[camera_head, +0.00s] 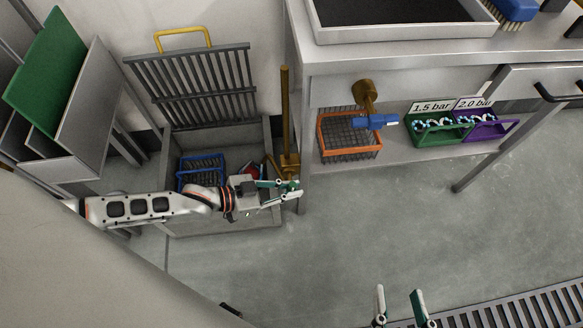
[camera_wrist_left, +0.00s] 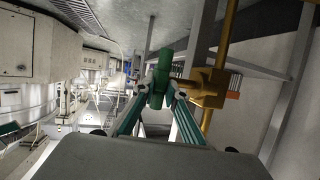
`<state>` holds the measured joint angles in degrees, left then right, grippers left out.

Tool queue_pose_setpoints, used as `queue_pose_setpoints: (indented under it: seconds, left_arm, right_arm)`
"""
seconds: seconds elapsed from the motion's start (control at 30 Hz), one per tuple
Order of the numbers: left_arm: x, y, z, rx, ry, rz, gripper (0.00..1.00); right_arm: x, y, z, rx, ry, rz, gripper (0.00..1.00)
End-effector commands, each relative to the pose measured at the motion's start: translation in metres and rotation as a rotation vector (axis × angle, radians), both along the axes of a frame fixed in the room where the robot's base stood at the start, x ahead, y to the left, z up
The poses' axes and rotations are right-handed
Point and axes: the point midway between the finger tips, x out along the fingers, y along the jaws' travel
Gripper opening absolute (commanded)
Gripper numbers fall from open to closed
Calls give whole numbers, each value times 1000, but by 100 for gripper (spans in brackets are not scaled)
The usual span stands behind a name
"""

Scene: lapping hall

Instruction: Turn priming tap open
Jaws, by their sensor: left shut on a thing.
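A brass standpipe (camera_head: 285,105) rises beside the left table leg, with a brass valve body (camera_head: 289,160) low on it. The valve body also shows in the left wrist view (camera_wrist_left: 204,86), just right of my fingertips. A green tap handle (camera_wrist_left: 162,72) sticks out at the valve body's left side. My left gripper (camera_head: 286,189) is shut on this handle, which stands between its green-padded fingertips in the wrist view. The fingers hide part of the handle. My right gripper (camera_head: 399,295) is open and empty above the floor at the bottom of the head view.
A second brass tap (camera_head: 364,92) with a blue handle (camera_head: 372,121) hangs under the table edge, above an orange wire basket (camera_head: 336,148). Green (camera_head: 434,138) and purple (camera_head: 488,132) crates stand on the shelf. A grey sink (camera_head: 217,222) holds a blue basket (camera_head: 200,185). The middle floor is clear.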

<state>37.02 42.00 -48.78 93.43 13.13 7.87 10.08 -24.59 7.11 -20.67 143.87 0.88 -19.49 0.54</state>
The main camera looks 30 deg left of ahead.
Motion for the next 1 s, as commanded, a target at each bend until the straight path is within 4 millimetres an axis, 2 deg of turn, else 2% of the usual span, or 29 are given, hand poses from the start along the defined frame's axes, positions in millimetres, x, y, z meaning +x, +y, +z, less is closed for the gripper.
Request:
queue_pose_setpoints:
  seconds: [0.17, 0.2, 0.27, 0.67, 0.83, 1.0]
  left_arm:
    - [0, 0, -1, 1, 1, 0, 0]
    - [0, 0, -1, 1, 1, 0, 15]
    - [0, 0, -1, 1, 1, 0, 30]
    - [-2, 2, 1, 1, 1, 0, 30]
    - [-16, 16, 7, 2, 3, 0, 30]
    - [-41, 38, 20, 3, 4, 0, 30]
  right_arm:
    - [-1, 0, -1, -1, 3, -1, 40]
    - [-1, 0, -1, -1, 3, -1, 40]
    - [-1, 0, -1, -1, 4, -1, 40]
    - [-2, -2, -4, -9, 10, -4, 40]
    - [-2, -2, -3, -8, 8, -2, 40]
    - [-2, -2, -3, -8, 7, -2, 40]
